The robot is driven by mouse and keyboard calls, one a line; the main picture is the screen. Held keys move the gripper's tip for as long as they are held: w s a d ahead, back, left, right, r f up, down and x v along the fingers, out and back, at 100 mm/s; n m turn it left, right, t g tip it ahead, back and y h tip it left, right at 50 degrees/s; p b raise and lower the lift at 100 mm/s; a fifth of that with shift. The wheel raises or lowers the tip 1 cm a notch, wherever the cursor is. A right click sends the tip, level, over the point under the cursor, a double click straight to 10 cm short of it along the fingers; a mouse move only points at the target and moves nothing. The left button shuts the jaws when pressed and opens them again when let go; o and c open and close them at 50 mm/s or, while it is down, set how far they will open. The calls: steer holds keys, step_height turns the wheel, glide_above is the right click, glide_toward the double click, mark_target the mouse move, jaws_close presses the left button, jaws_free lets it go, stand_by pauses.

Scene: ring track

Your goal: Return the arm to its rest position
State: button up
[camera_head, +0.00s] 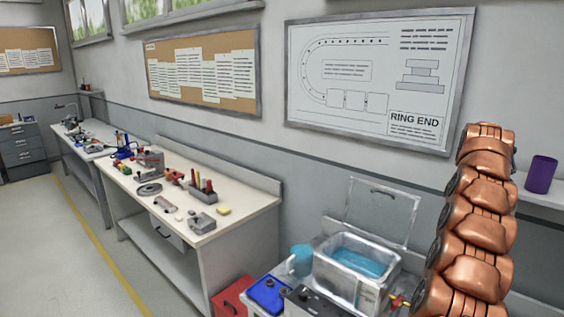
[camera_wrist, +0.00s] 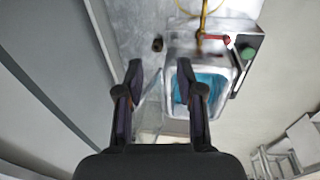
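My copper-coloured segmented arm (camera_head: 478,230) rises on the right side of the head view, in front of the wall. Its end is not recognisable there. In the wrist view my gripper (camera_wrist: 160,72) shows two dark fingers spread apart with nothing between them. Behind the fingers lies a metal basin with blue liquid (camera_wrist: 210,84), seen from above and overlapped by the right finger. The same metal basin (camera_head: 357,262) stands at the lower middle of the head view, left of the arm, with a raised clear lid.
A workbench (camera_head: 243,214) with tools runs along the wall. A blue box (camera_head: 268,293) and a light-blue cup (camera_head: 301,260) stand beside the basin. A purple cylinder (camera_head: 541,174) is on a shelf right of the arm. The floor (camera_head: 45,245) at left is clear.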

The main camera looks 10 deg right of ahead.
steer(key=s+a+r+y, duration=0.1)
steer(key=a, duration=1.1)
steer(key=s+a+r+y, duration=0.1)
steer(key=a+r, duration=0.1)
steer(key=a, duration=1)
steer(key=s+a+f+m+g+b, duration=0.1)
steer(key=s+a+f+m+g, duration=0.1)
steer(key=s+a, duration=1)
steer(key=s+a+f+m, duration=0.2)
steer(key=s+a+f, duration=0.2)
steer(key=s, duration=0.6)
steer(key=s+a+f+m+g+h, duration=0.1)
steer(key=s+a+f+m, duration=0.2)
steer(key=s, duration=0.8)
step_height(320, 180, down, 3)
steer(key=shift+s+a+f+b, duration=0.15)
steer(key=shift+s+a+b, duration=0.2)
steer(key=shift+a, duration=0.8)
